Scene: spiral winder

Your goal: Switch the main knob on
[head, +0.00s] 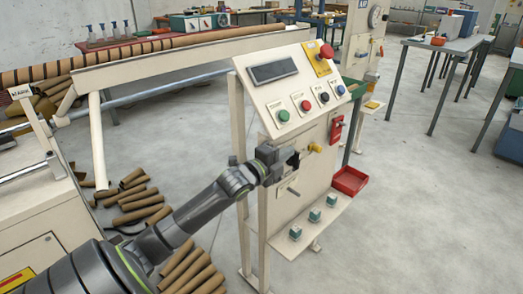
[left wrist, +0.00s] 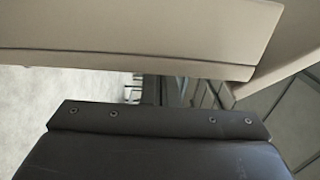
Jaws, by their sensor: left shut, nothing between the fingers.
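The cream control panel (head: 290,135) stands in the middle of the head view. My left gripper (head: 293,158) is at its front face, below the row of buttons, shut and empty. A yellow knob (head: 315,148) is just right of the fingertips, with a small gap visible. A red plate with a switch (head: 337,129) is further right on the same face. I cannot tell which of these is the main knob, nor its setting. In the left wrist view the dark gripper body (left wrist: 160,145) faces a beige panel edge (left wrist: 150,40). My right gripper is not in view.
Green, red, dark and blue buttons sit on the sloped top, with a red emergency button (head: 326,51) above. A lower shelf (head: 310,232) carries several small green-topped boxes. A red bin (head: 349,181) hangs at right. Cardboard tubes (head: 140,205) lie left.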

